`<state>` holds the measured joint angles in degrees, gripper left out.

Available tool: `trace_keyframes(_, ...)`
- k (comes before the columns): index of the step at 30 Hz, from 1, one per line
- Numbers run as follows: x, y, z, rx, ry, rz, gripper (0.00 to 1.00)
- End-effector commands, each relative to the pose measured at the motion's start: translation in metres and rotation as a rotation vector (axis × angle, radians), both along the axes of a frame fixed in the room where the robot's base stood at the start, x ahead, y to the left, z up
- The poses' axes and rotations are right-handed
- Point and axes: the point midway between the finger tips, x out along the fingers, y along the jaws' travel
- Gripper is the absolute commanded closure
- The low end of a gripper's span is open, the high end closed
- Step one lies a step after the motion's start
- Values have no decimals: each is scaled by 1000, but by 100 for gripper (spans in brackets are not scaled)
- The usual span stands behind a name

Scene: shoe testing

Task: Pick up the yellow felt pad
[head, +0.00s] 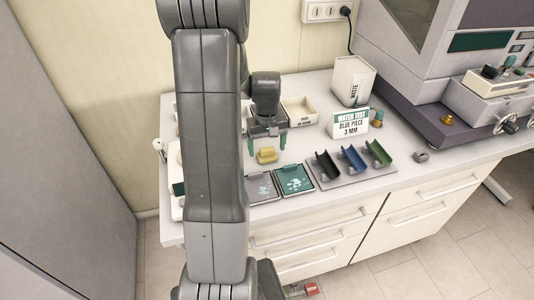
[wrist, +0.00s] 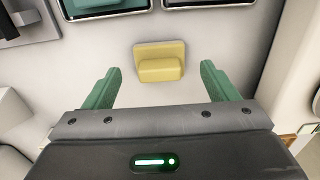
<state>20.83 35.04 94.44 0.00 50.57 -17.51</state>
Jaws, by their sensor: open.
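The yellow felt pad (head: 266,155) lies on the white bench top, with a raised block on its flat base. In the wrist view the yellow felt pad (wrist: 160,62) sits centred ahead of the fingers. My gripper (head: 267,143) is open and empty above the bench, close to the pad. In the wrist view my gripper (wrist: 157,85) shows its two green fingers spread wide, one to each side of the pad's line, not touching it. The exact height of the fingers over the pad is hard to tell.
A green tray (head: 293,180) and a grey tray (head: 261,187) lie in front of the pad. A rack with black, blue (head: 353,159) and green holders stands to the right. A sign (head: 350,124) and a cream open box (head: 299,110) stand behind. My arm hides the bench's left part.

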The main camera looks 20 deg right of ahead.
Motion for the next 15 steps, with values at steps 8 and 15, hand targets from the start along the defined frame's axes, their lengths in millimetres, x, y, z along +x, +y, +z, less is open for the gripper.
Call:
trace_keyframes(8,0,0,-24,0,-1,0,20)
trace_keyframes(15,1,0,-24,0,-1,0,26)
